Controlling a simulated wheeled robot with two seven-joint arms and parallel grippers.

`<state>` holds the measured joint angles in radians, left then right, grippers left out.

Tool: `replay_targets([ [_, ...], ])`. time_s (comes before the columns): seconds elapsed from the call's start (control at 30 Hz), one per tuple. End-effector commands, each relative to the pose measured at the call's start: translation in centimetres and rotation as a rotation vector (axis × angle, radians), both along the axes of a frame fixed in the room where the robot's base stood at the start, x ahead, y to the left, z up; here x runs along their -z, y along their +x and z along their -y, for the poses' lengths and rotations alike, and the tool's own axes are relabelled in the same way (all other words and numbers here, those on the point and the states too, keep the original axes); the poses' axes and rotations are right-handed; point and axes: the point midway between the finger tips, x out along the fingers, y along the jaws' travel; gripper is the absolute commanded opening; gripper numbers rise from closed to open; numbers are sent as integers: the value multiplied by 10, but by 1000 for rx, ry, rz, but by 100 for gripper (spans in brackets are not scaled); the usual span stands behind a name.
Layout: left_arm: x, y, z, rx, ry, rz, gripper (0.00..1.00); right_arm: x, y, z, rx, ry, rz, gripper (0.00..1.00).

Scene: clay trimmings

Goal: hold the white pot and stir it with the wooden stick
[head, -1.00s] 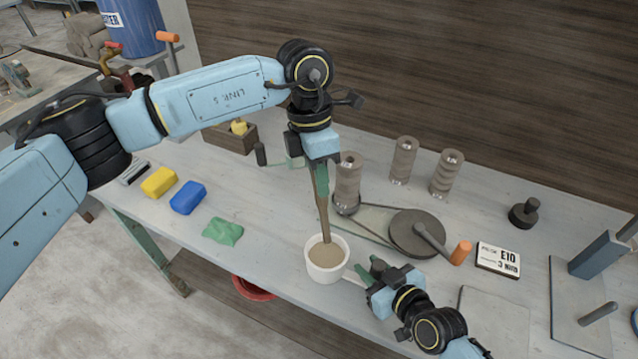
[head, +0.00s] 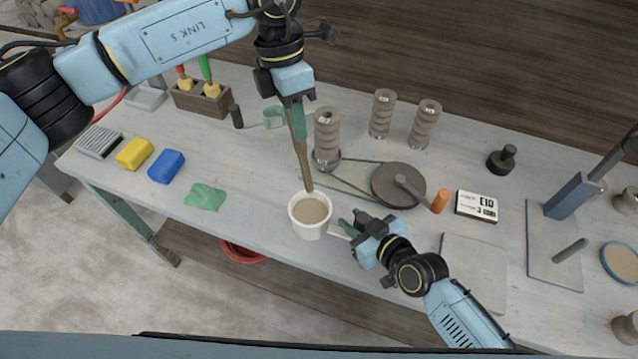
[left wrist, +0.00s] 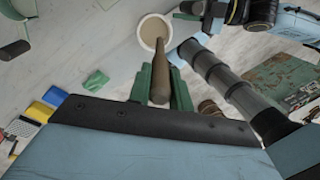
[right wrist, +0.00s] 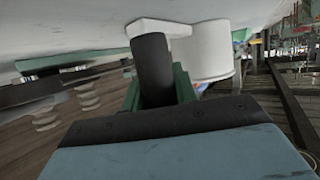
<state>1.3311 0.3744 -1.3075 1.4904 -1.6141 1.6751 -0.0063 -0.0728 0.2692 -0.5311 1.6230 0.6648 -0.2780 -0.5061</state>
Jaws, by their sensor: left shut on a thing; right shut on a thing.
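The white pot (head: 298,222) stands upright near the table's front edge, with tan liquid (head: 312,209) inside. My right gripper (head: 354,230) is shut on the pot's handle (head: 338,233), at the pot's right side. The handle also shows in the right wrist view (right wrist: 160,27). My left gripper (head: 297,122) is shut on the upper part of the wooden stick (head: 303,160), above and behind the pot. The stick hangs tilted, its lower end over the pot's back rim, clear of the liquid's visible surface. The left wrist view also shows the stick (left wrist: 161,78) pointing at the pot (left wrist: 153,32).
Ribbed grey-brown cylinders (head: 327,135) and a dark disc (head: 398,185) stand behind the pot. A green cloth (head: 205,197), a blue block (head: 166,166) and a yellow block (head: 134,154) lie to the left. A labelled box (head: 477,206) lies to the right.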

Motion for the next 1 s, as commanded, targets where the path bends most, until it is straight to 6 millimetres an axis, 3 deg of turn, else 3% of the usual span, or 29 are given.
replay_targets([
  [0.37, 0, 0, 0, 0, 0, 0, 0, 0, 0, 0, 1, -1, 1, 0],
  [0.4, 0, 0, 0, 0, 0, 0, 0, 0, 0, 0, 1, -1, 1, 31],
  [0.6, 0, 0, 0, 0, 0, 0, 0, 0, 0, 0, 0, 0, 0, 54],
  [1.0, 0, 0, 0, 0, 0, 0, 0, -3, -8, 7, 0, -1, 0, 54],
])
